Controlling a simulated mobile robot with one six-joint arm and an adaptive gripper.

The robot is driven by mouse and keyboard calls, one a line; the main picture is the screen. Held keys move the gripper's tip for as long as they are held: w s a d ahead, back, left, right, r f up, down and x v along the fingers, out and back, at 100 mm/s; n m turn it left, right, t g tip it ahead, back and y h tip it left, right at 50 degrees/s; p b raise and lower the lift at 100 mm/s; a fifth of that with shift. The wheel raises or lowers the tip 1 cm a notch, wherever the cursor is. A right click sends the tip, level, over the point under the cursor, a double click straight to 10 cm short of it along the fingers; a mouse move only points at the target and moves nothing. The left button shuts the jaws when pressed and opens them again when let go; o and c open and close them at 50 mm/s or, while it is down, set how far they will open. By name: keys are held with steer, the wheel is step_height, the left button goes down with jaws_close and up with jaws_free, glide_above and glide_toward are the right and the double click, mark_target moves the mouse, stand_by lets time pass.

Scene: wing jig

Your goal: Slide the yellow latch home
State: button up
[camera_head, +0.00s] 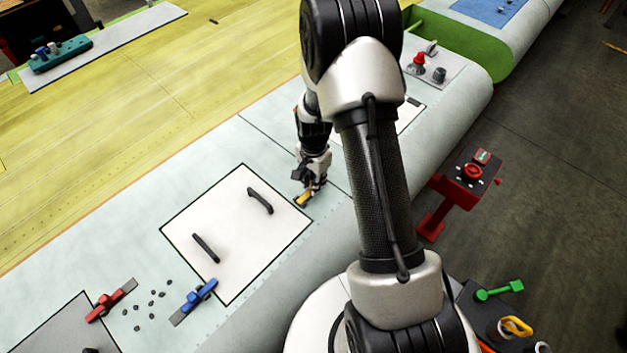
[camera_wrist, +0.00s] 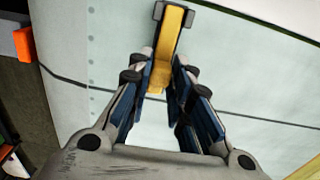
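The yellow latch (camera_head: 303,200) is small and partly hidden by my gripper in the head view, by the right corner of the white panel. In the wrist view the yellow latch (camera_wrist: 170,47) is a long bar in a dark frame, pointing up the picture. My gripper (camera_head: 313,186) is down at the wing surface, at the latch. In the wrist view my gripper (camera_wrist: 162,80) has its blue-padded fingers parted, with the latch's near end between the tips. I cannot tell whether both pads press on it.
The white panel (camera_head: 238,235) carries two dark handles. A blue latch (camera_head: 196,300), a red latch (camera_head: 110,300) and several dark fasteners lie left of it. A red control post (camera_head: 465,185) stands beyond the wing's edge. The wing skin around the latch is mostly clear.

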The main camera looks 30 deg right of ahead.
mark_target(304, 196)
jaws_close()
steer(key=a, duration=0.1)
steer(key=s+a, duration=0.1)
steer(key=a, duration=0.1)
steer(key=shift+s+a+b, duration=0.25)
steer(key=shift+a+b, duration=0.1)
steer(key=shift+b, duration=0.05)
steer(key=shift+d, duration=0.1)
steer(key=o, duration=0.5)
jaws_free()
steer(key=shift+o, duration=0.4)
